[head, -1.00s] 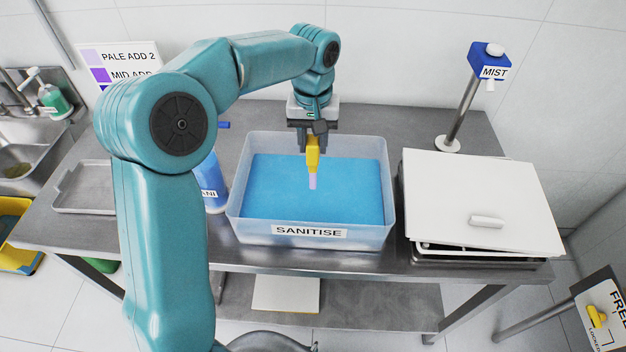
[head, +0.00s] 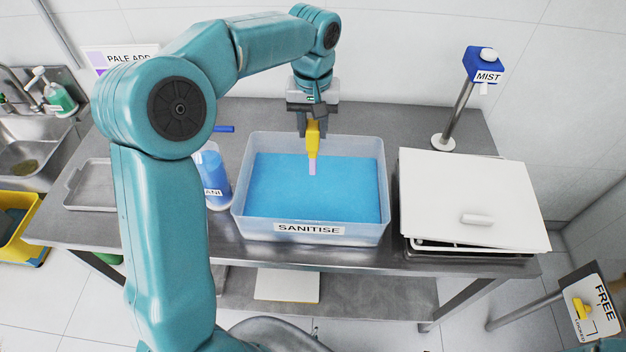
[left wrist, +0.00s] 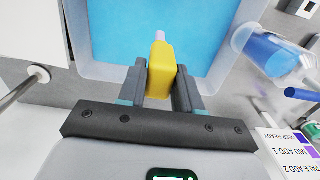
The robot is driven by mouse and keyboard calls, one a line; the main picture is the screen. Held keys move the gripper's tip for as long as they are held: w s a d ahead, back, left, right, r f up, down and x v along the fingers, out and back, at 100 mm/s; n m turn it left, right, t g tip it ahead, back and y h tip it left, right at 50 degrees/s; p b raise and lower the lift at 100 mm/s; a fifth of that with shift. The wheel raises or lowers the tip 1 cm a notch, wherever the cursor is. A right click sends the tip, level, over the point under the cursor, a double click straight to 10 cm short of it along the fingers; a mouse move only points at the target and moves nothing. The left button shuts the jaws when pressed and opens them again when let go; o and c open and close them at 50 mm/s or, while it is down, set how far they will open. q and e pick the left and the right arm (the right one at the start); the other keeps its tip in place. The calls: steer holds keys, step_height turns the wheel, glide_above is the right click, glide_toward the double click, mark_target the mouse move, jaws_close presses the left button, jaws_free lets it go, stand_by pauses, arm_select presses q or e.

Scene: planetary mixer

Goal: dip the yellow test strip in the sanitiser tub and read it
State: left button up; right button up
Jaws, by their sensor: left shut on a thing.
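My left gripper (head: 313,128) is shut on the yellow test strip (head: 313,139) and holds it upright, tip down. The strip's lower end is a pale lilac pad. The clear sanitiser tub (head: 262,231), labelled SANITISE, stands on the steel table and holds blue liquid (head: 300,195). The strip is over the tub; I cannot tell whether its tip touches the liquid. In the left wrist view the yellow strip (left wrist: 161,72) sits between both fingers, its pale tip pointing at the blue liquid (left wrist: 110,30). My right gripper is not in view.
A blue bottle (head: 214,175) stands left of the tub, and a grey tray (head: 88,187) lies farther left. A white lidded container (head: 470,195) stands to the right. A MIST post (head: 457,115) rises behind it. A colour chart (head: 118,58) is partly hidden by my arm.

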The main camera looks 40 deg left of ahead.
arm_select(q)
step_height(320, 180, up, 3)
steer(key=shift+f+p, duration=0.1)
steer(key=shift+p, duration=0.85)
steer(key=shift+r, duration=1.15)
